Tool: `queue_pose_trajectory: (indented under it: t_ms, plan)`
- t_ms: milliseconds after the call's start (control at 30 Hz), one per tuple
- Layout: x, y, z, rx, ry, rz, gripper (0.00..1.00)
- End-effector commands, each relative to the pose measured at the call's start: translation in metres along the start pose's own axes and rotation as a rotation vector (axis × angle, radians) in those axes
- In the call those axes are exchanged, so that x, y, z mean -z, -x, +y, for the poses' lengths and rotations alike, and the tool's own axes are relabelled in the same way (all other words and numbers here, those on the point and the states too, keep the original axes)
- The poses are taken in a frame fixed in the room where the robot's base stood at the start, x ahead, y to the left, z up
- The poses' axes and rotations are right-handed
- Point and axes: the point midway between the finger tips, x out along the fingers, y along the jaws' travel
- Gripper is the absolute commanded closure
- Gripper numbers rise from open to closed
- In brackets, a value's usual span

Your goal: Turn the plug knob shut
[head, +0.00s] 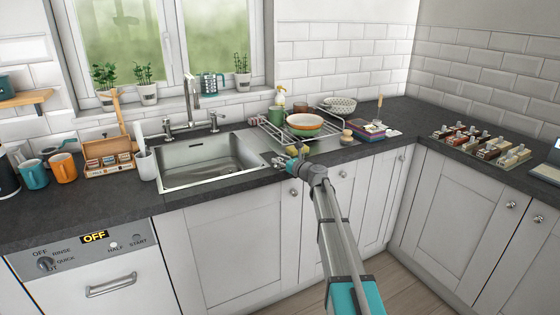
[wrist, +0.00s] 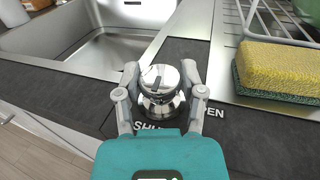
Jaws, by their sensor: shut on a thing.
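The plug knob (wrist: 161,96) is a round, shiny metal knob on the dark worktop, in front of the sink's edge in the wrist view. My gripper (wrist: 160,74) is shut on it, with one grey finger on each side. A dark mark shows on the knob's top; where it points is hard to tell. White lettering "SHUT" (wrist: 152,127) lies below the knob, partly covered by my gripper, and "OPEN" (wrist: 237,127) lies to the right. In the head view my gripper (head: 297,160) is at the worktop's front, right of the sink (head: 168,183); the knob cannot be made out there.
A yellow and green sponge (wrist: 278,72) lies close to the right of my gripper. A wire dish rack (head: 268,128) with a bowl (head: 304,121) stands behind. A tap (head: 187,100) rises behind the sink. The worktop's front edge is close.

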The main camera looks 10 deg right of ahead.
Motion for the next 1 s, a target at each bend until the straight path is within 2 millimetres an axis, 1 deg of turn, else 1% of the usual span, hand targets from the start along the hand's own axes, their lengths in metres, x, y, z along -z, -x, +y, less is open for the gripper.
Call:
queue_pose_trajectory:
  t_ms: [33,100,133,500,767,800,933,967,1000]
  plan:
    - [-0.0001,-0.0002,0.0000,0.000,0.000,0.000,0.80]
    - [-0.0001,-0.0002,-0.0001,0.000,0.000,0.000,0.93]
    - [-0.0001,-0.0002,-0.0001,0.000,0.000,0.000,0.96]
    - [-0.0001,0.0002,0.0003,0.064,0.000,0.000,0.96]
    - [-0.0001,-0.0001,-0.0004,0.067,0.000,0.000,0.96]
    - [-0.0001,-0.0001,-0.0004,0.067,0.000,0.000,0.41]
    - [-0.0001,-0.0001,-0.0003,0.067,0.000,0.000,0.17]
    - [-0.0001,-0.0001,-0.0003,0.067,0.000,0.000,0.13]
    - [-0.0001,-0.0001,-0.0003,0.067,0.000,0.000,0.13]
